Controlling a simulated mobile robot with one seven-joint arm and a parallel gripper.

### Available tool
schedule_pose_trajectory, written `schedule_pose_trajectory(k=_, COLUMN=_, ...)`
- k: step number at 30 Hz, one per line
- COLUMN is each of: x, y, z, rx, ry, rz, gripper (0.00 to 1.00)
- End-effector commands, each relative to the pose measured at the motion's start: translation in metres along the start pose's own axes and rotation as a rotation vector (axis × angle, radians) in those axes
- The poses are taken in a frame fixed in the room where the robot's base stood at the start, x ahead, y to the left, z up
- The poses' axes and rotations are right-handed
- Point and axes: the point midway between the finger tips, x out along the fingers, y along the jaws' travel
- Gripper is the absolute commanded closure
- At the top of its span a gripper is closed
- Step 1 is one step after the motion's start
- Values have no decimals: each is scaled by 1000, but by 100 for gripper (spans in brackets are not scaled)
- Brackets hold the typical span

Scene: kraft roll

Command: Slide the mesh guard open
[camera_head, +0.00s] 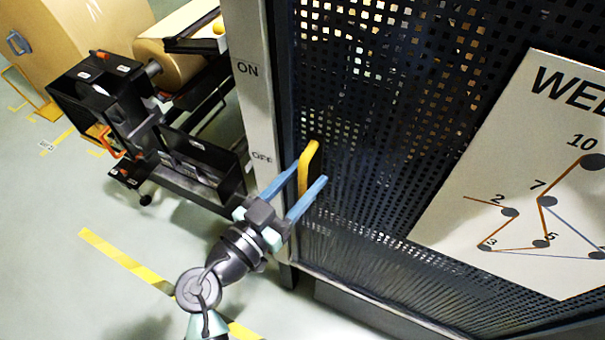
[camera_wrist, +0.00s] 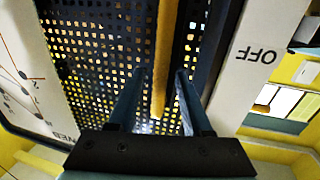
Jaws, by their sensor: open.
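The mesh guard (camera_head: 385,150) is a dark perforated panel that fills the right half of the head view. Its left edge stands next to a pale post (camera_head: 255,100) marked ON and OFF. A yellow handle (camera_head: 309,168) is fixed upright near that edge. My gripper (camera_head: 318,164) has its two blue fingers apart, one on each side of the handle. In the wrist view the handle (camera_wrist: 165,55) runs down between the open fingers (camera_wrist: 158,75). I see a gap on both sides of it. The mesh (camera_wrist: 105,60) shows behind.
A white diagram board (camera_head: 530,190) is mounted on the mesh at the right. Left of the post stand a black machine (camera_head: 110,100) and a brown paper roll (camera_head: 175,55). Yellow tape (camera_head: 125,262) marks the open floor at lower left.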

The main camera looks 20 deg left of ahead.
Motion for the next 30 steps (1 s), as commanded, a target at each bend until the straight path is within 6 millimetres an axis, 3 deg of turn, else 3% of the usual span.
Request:
schedule_pose_trajectory(k=8, x=1, y=0, z=0, rx=0, ry=0, rz=0, gripper=52)
schedule_pose_trajectory(k=16, x=1, y=0, z=0, rx=0, ry=0, rz=0, gripper=100)
schedule_pose_trajectory(k=30, x=1, y=0, z=0, rx=0, ry=0, rz=0, gripper=100)
